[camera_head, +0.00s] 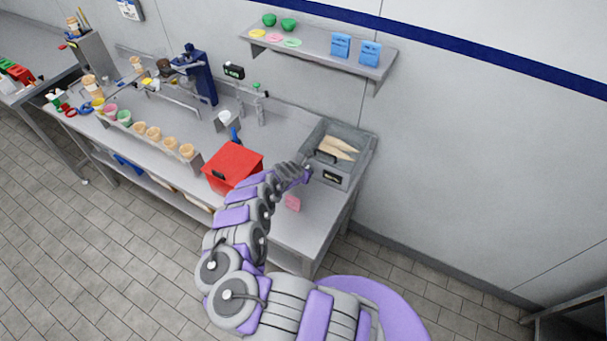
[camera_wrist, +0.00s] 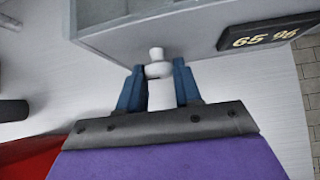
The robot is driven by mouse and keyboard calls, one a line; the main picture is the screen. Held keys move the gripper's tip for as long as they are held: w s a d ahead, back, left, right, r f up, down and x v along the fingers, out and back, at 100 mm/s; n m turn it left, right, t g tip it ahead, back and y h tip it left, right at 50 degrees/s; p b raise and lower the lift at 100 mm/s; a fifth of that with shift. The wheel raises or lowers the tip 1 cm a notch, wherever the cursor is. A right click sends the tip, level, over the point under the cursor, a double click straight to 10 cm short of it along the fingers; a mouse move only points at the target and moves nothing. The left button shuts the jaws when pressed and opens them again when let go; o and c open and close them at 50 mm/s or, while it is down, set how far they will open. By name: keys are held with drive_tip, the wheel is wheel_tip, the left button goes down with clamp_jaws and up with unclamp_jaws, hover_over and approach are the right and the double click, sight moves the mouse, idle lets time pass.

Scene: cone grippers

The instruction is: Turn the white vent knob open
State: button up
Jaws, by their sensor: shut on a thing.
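The white vent knob (camera_wrist: 157,69) shows in the middle of the wrist view, low at the front wall of a grey box (camera_wrist: 120,43). My gripper (camera_wrist: 158,82) has a blue finger on each side of the knob and is shut on it. In the head view my gripper (camera_head: 307,173) reaches the left front of the same grey box (camera_head: 341,178), at the right end of the steel bench. I cannot make out the knob in the head view. How far the knob is turned is not clear.
The box holds cones (camera_head: 338,148) and bears a dark sign (camera_wrist: 270,34) reading 65 %. A red box (camera_head: 233,165) stands left of my gripper. A pink item (camera_head: 292,203) is near the bench's front edge. A shelf (camera_head: 325,50) hangs above.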

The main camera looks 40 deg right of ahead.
drive_tip(key=shift+d+r+g+b, duration=0.2)
drive_tip(key=shift+g+b, duration=0.1)
drive_tip(key=shift+b, duration=0.2)
drive_tip(key=o, duration=1)
drive_tip(key=shift+w+d+f, duration=0.1)
drive_tip(key=shift+f, duration=0.05)
drive_tip(key=shift+o, duration=0.2)
drive_tip(key=shift+a, duration=0.2)
